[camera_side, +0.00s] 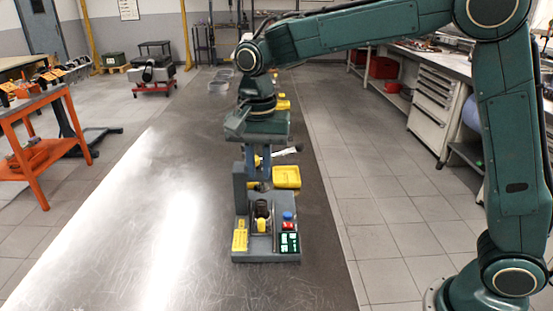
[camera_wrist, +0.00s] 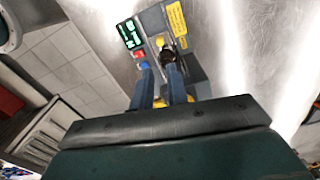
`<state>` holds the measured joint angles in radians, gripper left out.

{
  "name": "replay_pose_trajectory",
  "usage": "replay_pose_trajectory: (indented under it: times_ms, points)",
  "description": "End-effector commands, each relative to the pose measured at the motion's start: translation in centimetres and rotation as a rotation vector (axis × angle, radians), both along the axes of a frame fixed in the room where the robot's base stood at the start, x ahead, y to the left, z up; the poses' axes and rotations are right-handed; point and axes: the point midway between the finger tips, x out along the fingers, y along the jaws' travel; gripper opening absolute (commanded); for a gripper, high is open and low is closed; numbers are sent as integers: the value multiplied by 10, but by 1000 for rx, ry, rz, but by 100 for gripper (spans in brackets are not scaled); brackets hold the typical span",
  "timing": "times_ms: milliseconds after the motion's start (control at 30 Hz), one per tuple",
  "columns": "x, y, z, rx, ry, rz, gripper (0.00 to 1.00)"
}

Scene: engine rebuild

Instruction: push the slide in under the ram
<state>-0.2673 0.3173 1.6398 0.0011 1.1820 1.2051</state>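The press (camera_side: 240,205) stands on the bench, a grey upright on a flat base. On its base is the slide, with a yellow front piece (camera_side: 261,225) and a dark round part (camera_side: 262,208) behind it. In the wrist view the yellow piece (camera_wrist: 160,42) and the dark part (camera_wrist: 168,56) lie just beyond my fingertips. My gripper (camera_side: 258,182) points down above and behind the slide; in the wrist view its two blue-grey fingers (camera_wrist: 157,70) are apart with nothing between them. The ram is hidden or cannot be told apart behind my gripper.
The base carries a yellow label (camera_side: 240,236), a blue button (camera_side: 288,215), a red button (camera_side: 288,225) and a green display (camera_side: 289,242). A lever with a dark knob (camera_side: 298,148) sticks out right. A yellow tray (camera_side: 287,177) stands behind. The bench front left is clear.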

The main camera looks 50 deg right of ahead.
Motion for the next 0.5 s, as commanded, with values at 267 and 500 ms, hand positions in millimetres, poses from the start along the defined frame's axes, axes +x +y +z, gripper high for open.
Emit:
replay_pose_trajectory:
  times_ms: [267,500]
  points:
    - [-12,14,-9,-7,-52,154,0]
    - [-39,34,-25,-54,-167,491,0]
